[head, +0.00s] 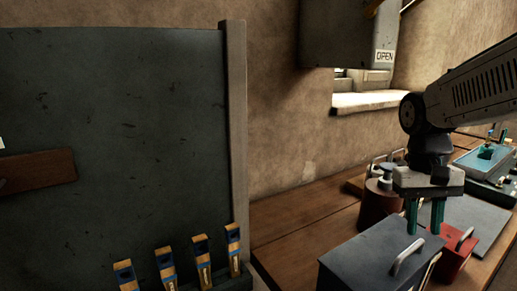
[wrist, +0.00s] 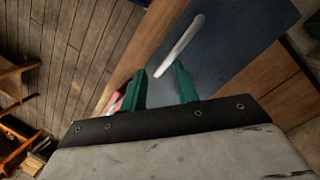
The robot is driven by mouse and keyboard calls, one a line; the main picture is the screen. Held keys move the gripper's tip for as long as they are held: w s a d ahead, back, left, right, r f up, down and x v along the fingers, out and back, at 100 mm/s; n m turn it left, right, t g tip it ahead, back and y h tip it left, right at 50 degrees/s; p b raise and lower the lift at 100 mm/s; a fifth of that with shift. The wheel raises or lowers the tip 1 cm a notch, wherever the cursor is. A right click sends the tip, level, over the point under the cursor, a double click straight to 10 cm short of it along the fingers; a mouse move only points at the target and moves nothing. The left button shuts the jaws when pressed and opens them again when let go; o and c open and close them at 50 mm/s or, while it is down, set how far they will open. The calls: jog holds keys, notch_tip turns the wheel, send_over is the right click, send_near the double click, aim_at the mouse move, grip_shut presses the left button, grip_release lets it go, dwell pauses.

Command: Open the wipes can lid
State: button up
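A dark red round can (head: 378,207) with a grey top stands on the bench behind the blue-grey box in the head view. It looks like the wipes can, but my gripper and the box hide part of it, and I cannot tell its lid state. My gripper (head: 424,228) points down, to the right of the can and above or behind the box. In the wrist view, its two teal fingers (wrist: 160,88) are apart with nothing seen between them.
The blue-grey box (head: 365,262) has a metal handle (head: 408,256), also seen beyond my fingers in the wrist view (wrist: 180,45). A red box (head: 455,258) stands right of it. A dark board (head: 110,130) fills the left. Bare bench (head: 290,225) shows left of the can.

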jog(key=s+a+n+t, duration=0.1)
jog(key=s+a, duration=0.1)
jog(key=s, duration=0.5)
jog(key=s+a+f+n+t, duration=0.1)
jog(key=s+a+t, duration=0.1)
jog(key=s, duration=0.6)
jog(key=shift+s+a+f+y, duration=0.3)
jog(key=shift+a+y, duration=0.1)
jog(key=shift+a, duration=0.25)
jog(key=shift+s+r+t, duration=0.1)
jog(key=shift+r+t, duration=0.15)
jog(key=shift+t, duration=0.05)
grip_shut()
jog(key=w+d+f+m+t+y, duration=0.3)
jog(key=d+f+m, duration=0.1)
jog(key=d+m, duration=0.55)
jog(key=w+d+f+m+t+y, duration=0.2)
jog(key=w+d+f+m, duration=0.15)
jog(key=d+m, duration=0.6)
jog(key=w+d+f+m+t+y, duration=0.35)
jog(key=d+m, duration=0.35)
jog(key=d, duration=0.4)
jog(key=w+d+r+m+t+h, duration=0.1)
jog(key=w+d+r+m+t, duration=0.1)
jog(key=w+d+r+m, duration=0.1)
jog(key=x, duration=1)
jog(key=shift+f+m, duration=0.2)
jog(key=shift+m, duration=0.1)
